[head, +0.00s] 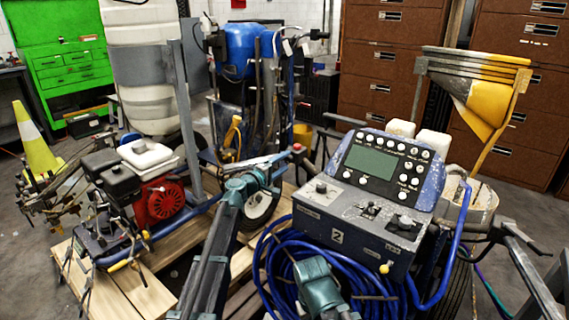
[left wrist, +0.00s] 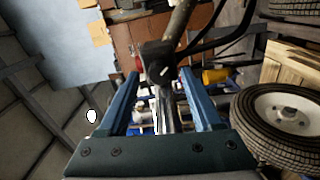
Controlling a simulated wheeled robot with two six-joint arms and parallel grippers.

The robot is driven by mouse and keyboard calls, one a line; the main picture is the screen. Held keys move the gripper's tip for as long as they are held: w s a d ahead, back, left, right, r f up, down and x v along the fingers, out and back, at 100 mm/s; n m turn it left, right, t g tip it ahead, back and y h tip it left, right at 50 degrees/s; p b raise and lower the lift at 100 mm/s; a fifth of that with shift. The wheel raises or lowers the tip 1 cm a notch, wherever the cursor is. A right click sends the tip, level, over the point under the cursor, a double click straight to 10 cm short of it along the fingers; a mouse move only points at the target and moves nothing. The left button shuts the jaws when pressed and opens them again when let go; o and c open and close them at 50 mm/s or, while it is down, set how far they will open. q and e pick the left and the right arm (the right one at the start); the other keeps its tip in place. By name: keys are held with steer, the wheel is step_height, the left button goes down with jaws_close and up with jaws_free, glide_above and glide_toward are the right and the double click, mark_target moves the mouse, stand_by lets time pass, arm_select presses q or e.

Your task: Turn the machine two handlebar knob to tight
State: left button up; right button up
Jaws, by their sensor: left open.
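Machine two has a grey control box (head: 355,225) marked "2", with a display console (head: 382,165) above it. A handlebar with a small reddish-dark end knob (head: 297,147) reaches out left of the console. My left gripper (head: 272,161) is just left of that end, pointing toward it. In the left wrist view my left gripper (left wrist: 160,85) is open. A dark clamp-like part (left wrist: 160,62) on a bar shows between or just beyond its fingers, with a silver rod below. I cannot tell whether the fingers touch it, nor how the knob is turned.
A blue hose coil (head: 290,265) hangs below the control box. Another machine with a red engine (head: 162,200) stands on a wooden pallet (head: 118,290) at left. A machine with a blue tank (head: 243,50) stands behind. Brown cabinets (head: 390,60) line the back.

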arm_select(q)
steer(key=shift+w+d, duration=0.3)
jaws_close()
steer(key=shift+m, duration=0.7)
jaws_free()
steer(key=v, duration=1.4)
